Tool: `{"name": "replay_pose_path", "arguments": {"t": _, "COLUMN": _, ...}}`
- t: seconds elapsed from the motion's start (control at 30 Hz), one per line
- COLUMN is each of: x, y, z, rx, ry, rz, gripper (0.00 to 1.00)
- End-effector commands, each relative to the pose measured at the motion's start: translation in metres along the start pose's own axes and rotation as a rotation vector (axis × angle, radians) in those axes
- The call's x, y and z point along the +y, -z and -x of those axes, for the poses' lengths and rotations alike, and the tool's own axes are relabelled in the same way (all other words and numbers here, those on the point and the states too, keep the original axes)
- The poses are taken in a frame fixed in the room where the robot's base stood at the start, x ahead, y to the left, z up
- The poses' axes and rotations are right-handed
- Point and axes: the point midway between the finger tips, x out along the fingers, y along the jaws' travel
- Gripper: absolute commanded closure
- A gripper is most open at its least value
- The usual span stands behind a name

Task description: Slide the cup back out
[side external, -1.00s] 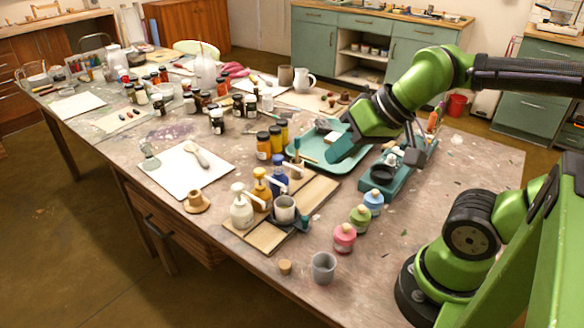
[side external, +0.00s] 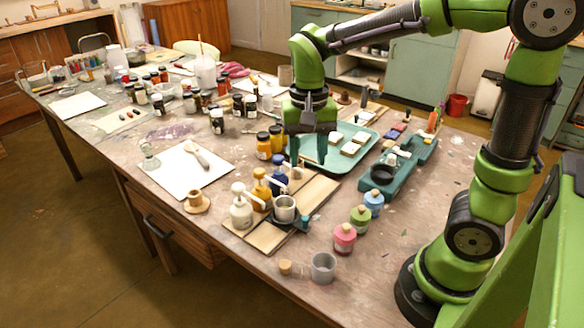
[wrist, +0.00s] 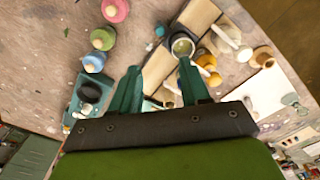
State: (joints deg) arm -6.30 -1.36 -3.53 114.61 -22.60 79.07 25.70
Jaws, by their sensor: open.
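A small grey cup (side external: 284,209) stands upright at the front of the pump bottles on a wooden board (side external: 266,238). In the wrist view the cup (wrist: 182,46) lies ahead of the fingertips, with something yellowish-green inside. The white pump bottle (side external: 241,210), yellow pump bottle (side external: 262,190) and blue pump bottle (side external: 279,180) stand close beside and behind it. My gripper (side external: 308,152) points down, open and empty, above the table behind the bottles and near the teal tray. Its two teal fingers show apart in the wrist view (wrist: 158,82).
Another grey cup (side external: 323,267) and a cork (side external: 285,267) stand at the table's front. Pink (side external: 344,238), green (side external: 360,217) and blue (side external: 374,201) jars stand to the right. The teal tray (side external: 343,161) holds pale blocks.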

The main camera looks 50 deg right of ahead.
Motion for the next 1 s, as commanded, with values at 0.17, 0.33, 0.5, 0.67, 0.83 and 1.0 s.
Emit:
{"name": "replay_pose_path", "arguments": {"t": 0.17, "x": 0.001, "y": -0.001, "z": -0.031, "rx": -0.004, "ry": -0.004, "rz": 0.003, "gripper": 0.54}}
{"name": "replay_pose_path", "arguments": {"t": 0.33, "x": 0.001, "y": -0.001, "z": -0.069, "rx": -0.005, "ry": -0.004, "rz": 0.004, "gripper": 0.54}}
{"name": "replay_pose_path", "arguments": {"t": 0.5, "x": 0.001, "y": -0.001, "z": -0.106, "rx": -0.004, "ry": -0.003, "rz": 0.004, "gripper": 0.54}}
{"name": "replay_pose_path", "arguments": {"t": 0.67, "x": 0.001, "y": -0.001, "z": -0.135, "rx": -0.003, "ry": -0.002, "rz": 0.004, "gripper": 0.54}}
{"name": "replay_pose_path", "arguments": {"t": 0.83, "x": 0.000, "y": 0.000, "z": -0.154, "rx": -0.001, "ry": 0.001, "rz": 0.005, "gripper": 0.54}}
{"name": "replay_pose_path", "arguments": {"t": 1.0, "x": 0.000, "y": 0.000, "z": -0.161, "rx": 0.001, "ry": 0.002, "rz": 0.005, "gripper": 0.54}}
